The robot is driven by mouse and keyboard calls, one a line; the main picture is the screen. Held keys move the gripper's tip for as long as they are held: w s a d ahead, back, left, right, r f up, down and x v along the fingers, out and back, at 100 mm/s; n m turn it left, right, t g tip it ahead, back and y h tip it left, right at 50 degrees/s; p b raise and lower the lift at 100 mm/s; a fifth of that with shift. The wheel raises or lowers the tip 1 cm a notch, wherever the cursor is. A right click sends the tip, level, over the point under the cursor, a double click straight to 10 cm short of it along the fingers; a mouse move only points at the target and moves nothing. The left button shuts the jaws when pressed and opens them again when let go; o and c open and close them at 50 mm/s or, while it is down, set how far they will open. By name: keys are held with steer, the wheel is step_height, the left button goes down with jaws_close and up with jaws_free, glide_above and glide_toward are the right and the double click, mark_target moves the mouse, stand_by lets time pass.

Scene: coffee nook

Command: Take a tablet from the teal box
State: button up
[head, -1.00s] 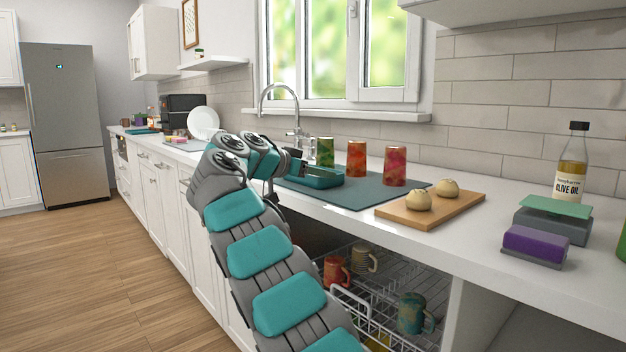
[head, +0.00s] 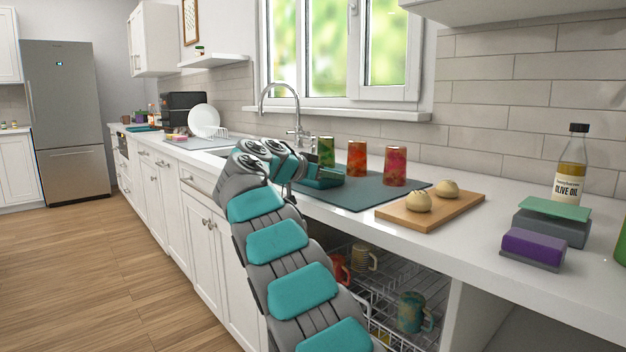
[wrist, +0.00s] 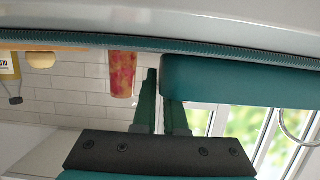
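The teal box (head: 328,181) sits on the dark teal mat near the sink in the head view, partly hidden by my arm's end. In the wrist view, which looks upside down, the teal box (wrist: 245,84) fills the upper right. My gripper (wrist: 160,98) has its two fingers apart with a narrow gap between them. The left finger passes just beside the box's end; the right finger's tip is hidden by the box. I cannot tell whether they touch it. In the head view my gripper (head: 300,171) is low at the box's left end. No tablet is visible.
Several patterned canisters, including a red one (head: 395,166), stand behind the box on the mat (head: 372,193). A wooden board (head: 430,210) with two buns is to the right. Below the counter, an open dish rack (head: 400,285) holds mugs. The faucet (head: 297,110) rises behind.

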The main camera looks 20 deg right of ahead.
steer(key=shift+f, duration=0.3)
jaws_close()
steer(key=shift+r, duration=0.35)
stand_by(0.7)
